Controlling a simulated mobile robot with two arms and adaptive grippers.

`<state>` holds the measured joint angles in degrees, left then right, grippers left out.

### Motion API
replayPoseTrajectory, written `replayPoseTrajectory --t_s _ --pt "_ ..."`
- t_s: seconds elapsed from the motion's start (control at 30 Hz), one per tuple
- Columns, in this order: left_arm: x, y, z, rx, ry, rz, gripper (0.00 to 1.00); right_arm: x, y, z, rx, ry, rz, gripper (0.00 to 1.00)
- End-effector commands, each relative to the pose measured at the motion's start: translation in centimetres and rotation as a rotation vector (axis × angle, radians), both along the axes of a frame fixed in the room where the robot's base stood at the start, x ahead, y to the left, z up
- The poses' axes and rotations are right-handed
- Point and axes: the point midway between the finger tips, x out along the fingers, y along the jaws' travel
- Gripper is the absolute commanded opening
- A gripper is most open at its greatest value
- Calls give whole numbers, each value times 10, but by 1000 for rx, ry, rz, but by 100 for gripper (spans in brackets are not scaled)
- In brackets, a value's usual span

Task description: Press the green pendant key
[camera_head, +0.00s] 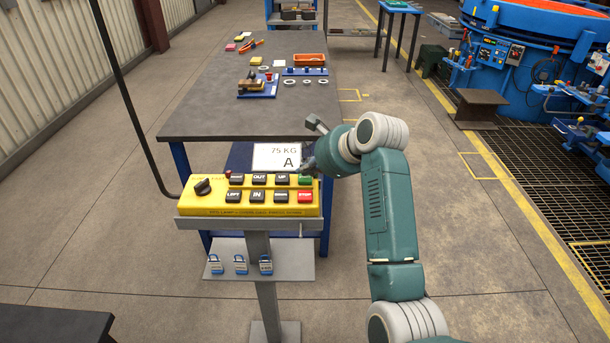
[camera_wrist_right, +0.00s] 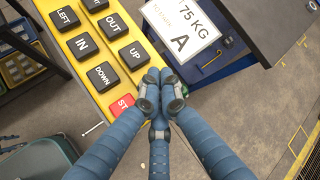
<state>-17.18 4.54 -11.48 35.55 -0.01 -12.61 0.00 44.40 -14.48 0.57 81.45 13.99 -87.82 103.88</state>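The yellow pendant box (camera_head: 248,211) sits on a grey stand, its keys facing up. The green key (camera_head: 304,180) is at the far right corner of the box, above the red STOP key (camera_head: 305,196). My right gripper (camera_head: 310,164) is just behind and above the green key, fingers pointing down at that corner. In the right wrist view its blue fingers (camera_wrist_right: 162,80) are shut together with nothing seen between them. I cannot tell whether the fingertips touch the key. My left gripper is out of view.
Black keys and a rotary knob (camera_head: 203,187) fill the rest of the box. A "75 KG A" sign (camera_head: 277,157) stands behind it. A dark workbench (camera_head: 205,105) with small parts lies beyond. Padlocks (camera_head: 240,264) sit on a lower shelf.

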Motion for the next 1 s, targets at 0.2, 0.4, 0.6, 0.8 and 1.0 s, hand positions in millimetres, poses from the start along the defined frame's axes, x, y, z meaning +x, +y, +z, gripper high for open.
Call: replayPoseTrajectory --t_s 0.2,0.4,0.6,0.8,1.0 --pt "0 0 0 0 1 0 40 0 0 0 0 0 0 0" --pt "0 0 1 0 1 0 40 0 0 -2 1 0 -1 0" --pt "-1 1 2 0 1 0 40 0 0 -4 0 1 0 0" --pt "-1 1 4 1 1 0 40 0 0 -6 0 1 0 0" --pt "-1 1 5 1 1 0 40 0 0 -9 0 2 0 0"
